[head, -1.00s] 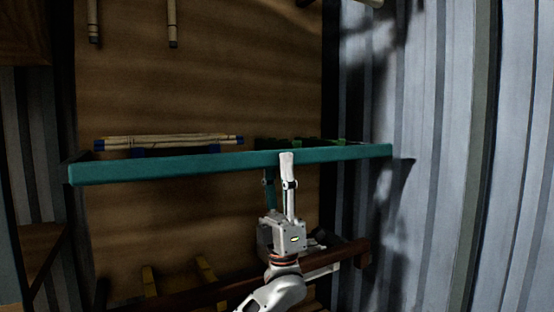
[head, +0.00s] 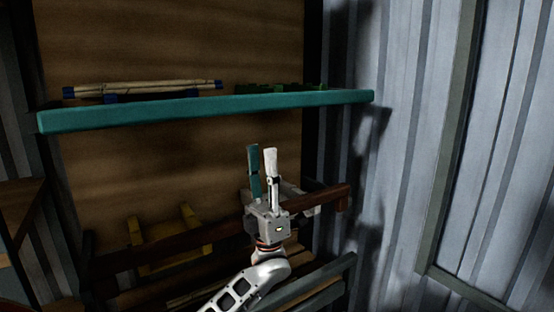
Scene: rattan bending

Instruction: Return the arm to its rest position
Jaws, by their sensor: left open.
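My left gripper (head: 262,152) is in the middle of the head view, its fingers pointing up. One finger looks teal and the other white, with a gap between them. It is open and nothing shows between the fingers. In the picture its fingertips are below the teal front edge of the shelf (head: 200,112), with a strip of brown back wall showing between. My left arm comes in from below. My right gripper is not in view.
Rattan poles (head: 145,87) with blue ends lie on the shelf at left, beside a green object (head: 280,88). Below are a dark brown beam (head: 155,250) and a yellow frame (head: 165,242), near the gripper. A corrugated metal wall (head: 430,130) stands at right.

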